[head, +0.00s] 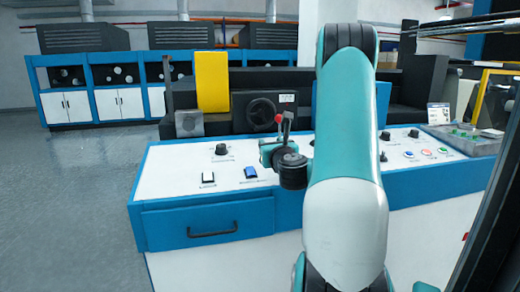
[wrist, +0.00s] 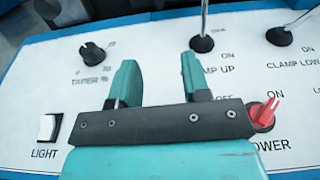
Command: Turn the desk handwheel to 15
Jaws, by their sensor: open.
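A black handwheel (head: 262,112) with a hub stands upright on the dark machine just behind the desk in the head view. No scale on it is readable. On the desk, a black TAPER % knob (wrist: 93,52) with a small printed scale shows at the upper left of the wrist view, and at the left of the desk in the head view (head: 222,149). My gripper (wrist: 157,78) is open, its two teal fingers apart with only white panel between them. It is over the desk panel, to the right of the TAPER knob, and apart from it.
A white LIGHT switch (wrist: 47,127) and a red POWER control (wrist: 262,114) flank my gripper. Metal levers (wrist: 203,42) rise beyond it. A yellow panel (head: 211,82) stands left of the handwheel. My arm hides part of the desk. Floor at left is clear.

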